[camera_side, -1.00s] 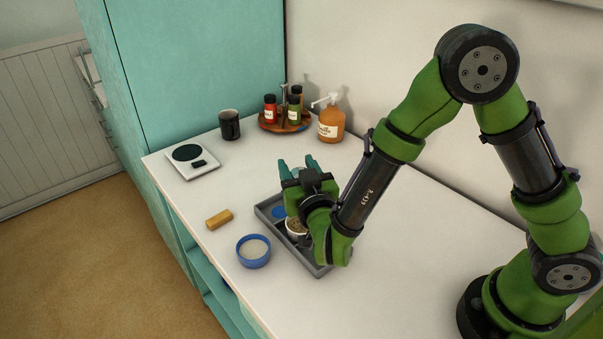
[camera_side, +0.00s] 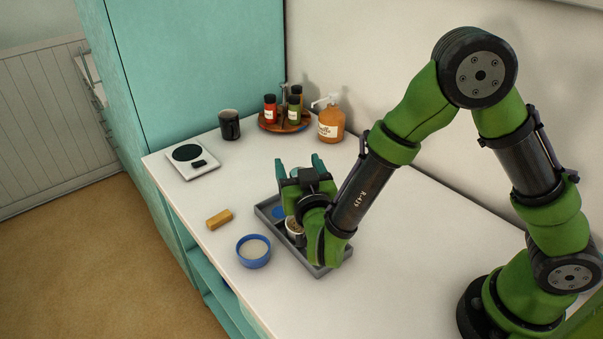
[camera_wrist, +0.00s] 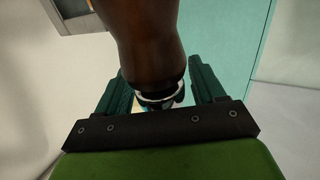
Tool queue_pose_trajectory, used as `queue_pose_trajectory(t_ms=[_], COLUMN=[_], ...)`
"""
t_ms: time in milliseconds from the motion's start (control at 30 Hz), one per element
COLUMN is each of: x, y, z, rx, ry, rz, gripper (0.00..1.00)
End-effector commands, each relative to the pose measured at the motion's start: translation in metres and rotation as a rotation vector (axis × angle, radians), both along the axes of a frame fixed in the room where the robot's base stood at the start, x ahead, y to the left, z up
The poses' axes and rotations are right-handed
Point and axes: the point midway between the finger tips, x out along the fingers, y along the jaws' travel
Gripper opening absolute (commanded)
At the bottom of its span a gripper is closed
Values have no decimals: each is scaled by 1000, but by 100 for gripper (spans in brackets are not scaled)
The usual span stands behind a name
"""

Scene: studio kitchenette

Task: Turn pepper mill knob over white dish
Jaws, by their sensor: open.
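My gripper (camera_side: 299,162) is above the grey tray, its two teal fingers spread apart and pointing away from the side camera. In the wrist view, a dark brown rounded body (camera_wrist: 150,35), seemingly the pepper mill, fills the upper middle. Its narrow end, with a pale ring and dark end piece, lies between the fingers of the gripper (camera_wrist: 162,70). I cannot tell whether they touch it. In the side view I cannot make out the mill. A small round pale-sided container (camera_side: 293,228), possibly the white dish, stands in the tray, partly hidden by my wrist.
The grey tray (camera_side: 305,268) also holds a blue item (camera_side: 278,212). A blue bowl (camera_side: 253,251) and yellow-brown block (camera_side: 219,219) lie left. A scale (camera_side: 193,161), dark mug (camera_side: 229,125), wooden turntable of bottles (camera_side: 284,126) and orange pump bottle (camera_side: 331,124) stand behind. The right counter is clear.

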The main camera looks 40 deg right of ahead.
Motion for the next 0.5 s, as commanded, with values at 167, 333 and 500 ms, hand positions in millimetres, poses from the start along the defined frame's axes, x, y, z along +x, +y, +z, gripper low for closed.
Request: queue_pose_trajectory(t_ms=[167, 333, 500], x=[-4, -27, -61], y=[3, 16, 35], z=[0, 0, 0], rx=[1, 0, -1], ry=[0, 0, 0], rz=[3, 8, 11], gripper=[69, 69, 69])
